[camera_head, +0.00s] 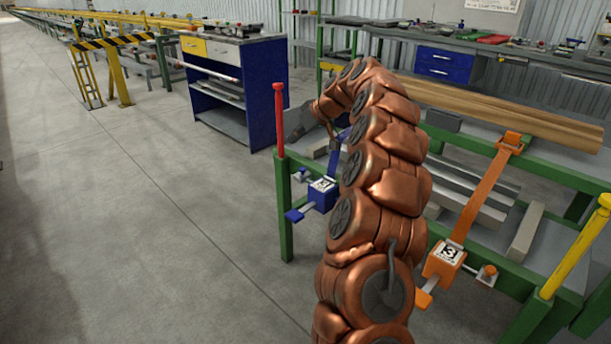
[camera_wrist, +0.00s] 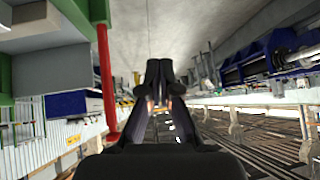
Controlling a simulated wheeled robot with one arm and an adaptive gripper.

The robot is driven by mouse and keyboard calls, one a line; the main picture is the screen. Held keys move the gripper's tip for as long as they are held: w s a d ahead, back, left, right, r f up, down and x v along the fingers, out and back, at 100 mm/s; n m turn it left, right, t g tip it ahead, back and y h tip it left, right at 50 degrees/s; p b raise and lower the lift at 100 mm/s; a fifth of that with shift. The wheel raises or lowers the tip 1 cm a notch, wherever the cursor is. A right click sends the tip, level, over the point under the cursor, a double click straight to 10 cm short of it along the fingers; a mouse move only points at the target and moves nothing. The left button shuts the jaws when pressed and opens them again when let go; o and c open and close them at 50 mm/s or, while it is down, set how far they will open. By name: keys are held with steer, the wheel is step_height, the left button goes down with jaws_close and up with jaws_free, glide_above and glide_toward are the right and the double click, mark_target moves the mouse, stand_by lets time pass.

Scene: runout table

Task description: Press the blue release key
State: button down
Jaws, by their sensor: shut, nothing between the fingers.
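A blue latch box (camera_head: 322,194) with a white label sits on the green table frame at its near left corner. A blue paddle-shaped key (camera_head: 294,215) sticks out from it at lower left. My gripper (camera_head: 292,138) is above the latch box and apart from the key, near the red post (camera_head: 279,118). In the wrist view the dark fingers (camera_wrist: 159,72) are together with nothing between them. The red post also shows there, left of the fingers (camera_wrist: 104,80). I cannot make out the blue key in the wrist view. My copper arm hides part of the table.
An orange latch box (camera_head: 444,258) marked 3, with an orange strap (camera_head: 487,188), is right of my arm. A yellow post (camera_head: 575,247) stands at the right corner. Brown profiles (camera_head: 505,110) lie across the table. A blue cabinet (camera_head: 238,85) stands behind. The left floor is clear.

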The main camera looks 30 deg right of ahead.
steer(key=d+f+t+h+b, duration=0.1)
steer(key=d+f, duration=0.4)
steer(key=d, duration=0.5)
steer(key=shift+w+d+h+b, duration=0.15)
steer(key=shift+w+h+b, duration=0.15)
steer(key=shift+w+b, duration=0.15)
steer(key=b, duration=0.1)
glide_above(302, 170)
steer(key=d, duration=0.1)
steer(key=f, duration=0.7)
steer(key=shift+s+d, duration=0.15)
steer(key=shift+s, duration=0.25)
steer(key=shift+f+b, duration=0.4)
steer(key=shift+f, duration=1.6)
steer(key=shift+f, duration=0.1)
